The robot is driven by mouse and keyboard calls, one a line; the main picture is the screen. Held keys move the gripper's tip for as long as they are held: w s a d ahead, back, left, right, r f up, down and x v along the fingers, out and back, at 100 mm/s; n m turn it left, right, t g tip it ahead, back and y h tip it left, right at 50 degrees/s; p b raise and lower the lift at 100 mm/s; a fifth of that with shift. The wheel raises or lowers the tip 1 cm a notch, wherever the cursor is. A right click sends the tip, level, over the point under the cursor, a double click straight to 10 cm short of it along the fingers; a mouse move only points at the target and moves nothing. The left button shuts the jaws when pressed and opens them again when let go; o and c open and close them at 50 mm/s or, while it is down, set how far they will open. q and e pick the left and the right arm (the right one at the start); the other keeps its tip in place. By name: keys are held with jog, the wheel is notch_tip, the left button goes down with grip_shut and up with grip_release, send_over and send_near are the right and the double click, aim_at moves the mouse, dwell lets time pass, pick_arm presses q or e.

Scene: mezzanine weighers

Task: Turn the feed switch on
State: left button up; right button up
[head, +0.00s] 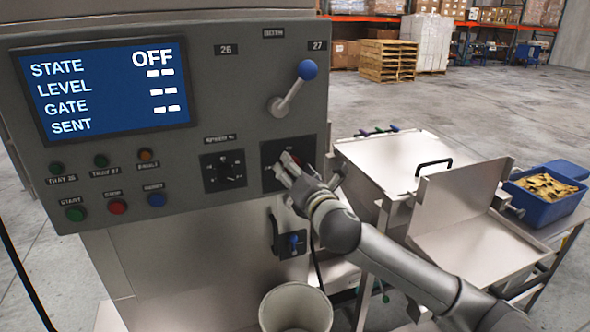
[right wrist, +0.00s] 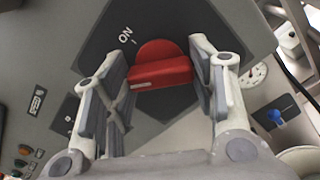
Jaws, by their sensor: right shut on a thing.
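The feed switch (right wrist: 160,72) is a red rotary knob on a dark square plate (right wrist: 110,40) with an ON mark. In the head view the plate is at the panel's lower right, and my gripper covers most of the red knob (head: 291,159). My right gripper (head: 283,176) reaches it from the lower right. In the right wrist view its two fingers stand on either side of the knob's raised bar, shut on it. The bar lies nearly level in that view, not lined up with the ON mark. The screen (head: 105,90) reads STATE OFF. My left gripper is out of view.
A blue-balled lever (head: 292,90) stands out above the switch. A speed dial (head: 226,171) is to its left, with several coloured buttons and lamps farther left. Below are a small blue-knobbed control (head: 291,241) and a pale bucket (head: 296,308). Steel trays (head: 480,240) stand at right.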

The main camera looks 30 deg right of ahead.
jog(key=m+p, duration=0.1)
jog(key=m, duration=0.9)
jog(key=shift+f, duration=0.1)
jog(key=shift+m, duration=0.5)
jog(key=o, duration=1)
jog(key=v, duration=1.2)
